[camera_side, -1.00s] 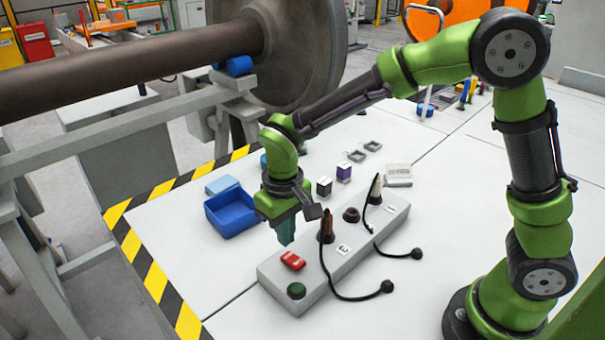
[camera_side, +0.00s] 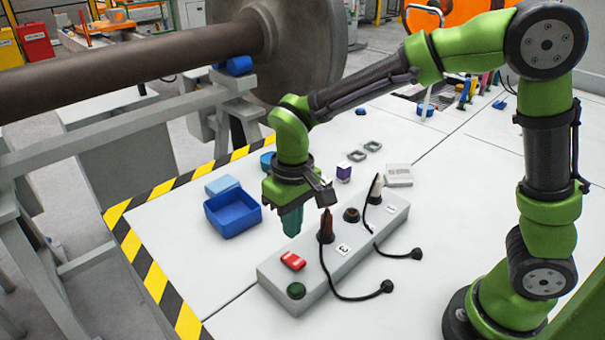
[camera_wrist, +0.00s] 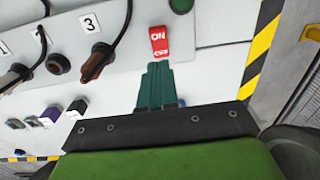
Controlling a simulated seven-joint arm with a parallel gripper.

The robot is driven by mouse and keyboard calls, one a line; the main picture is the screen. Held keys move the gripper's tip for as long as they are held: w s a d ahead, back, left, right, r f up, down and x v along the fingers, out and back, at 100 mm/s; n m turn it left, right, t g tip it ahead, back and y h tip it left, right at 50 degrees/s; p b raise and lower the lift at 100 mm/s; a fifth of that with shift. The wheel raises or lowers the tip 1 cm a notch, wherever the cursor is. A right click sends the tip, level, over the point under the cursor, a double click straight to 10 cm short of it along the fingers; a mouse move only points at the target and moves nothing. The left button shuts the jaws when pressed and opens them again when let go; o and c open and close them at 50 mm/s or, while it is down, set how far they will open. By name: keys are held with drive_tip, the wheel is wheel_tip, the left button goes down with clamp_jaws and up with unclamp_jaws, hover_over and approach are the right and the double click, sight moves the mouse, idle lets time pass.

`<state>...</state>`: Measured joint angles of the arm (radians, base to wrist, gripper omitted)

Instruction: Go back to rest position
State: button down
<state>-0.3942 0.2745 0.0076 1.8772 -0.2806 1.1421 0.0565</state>
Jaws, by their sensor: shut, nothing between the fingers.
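My gripper (camera_side: 292,222) hangs fingers down just behind the grey control box (camera_side: 330,262) in the side view. Its teal fingers are together with nothing between them. The red switch (camera_side: 293,261) and a green round button (camera_side: 296,290) sit at the near end of the box. Two plugs with black cables, one brown (camera_side: 326,226) and one pale (camera_side: 376,188), stand upright in the box, with a dark socket (camera_side: 351,215) between them.
A blue open bin (camera_side: 232,212) stands left of my gripper. A purple cube (camera_side: 344,171), grey square rings (camera_side: 371,146) and a pale flat block (camera_side: 398,175) lie behind the box. The wheelset axle (camera_side: 120,68) and its stand are at the back left.

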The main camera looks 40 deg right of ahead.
drive_tip(key=s+d+r+m+t+y, duration=0.1)
drive_tip(key=s+d+r+m+t, duration=0.3)
drive_tip(key=s+d+r+t, duration=0.3)
drive_tip(key=s+d+r, duration=0.4)
drive_tip(key=s+d, duration=0.1)
drive_tip(key=shift+d+r+y, duration=0.2)
drive_tip(key=shift+r+y, duration=0.05)
drive_tip(key=shift+y, duration=0.05)
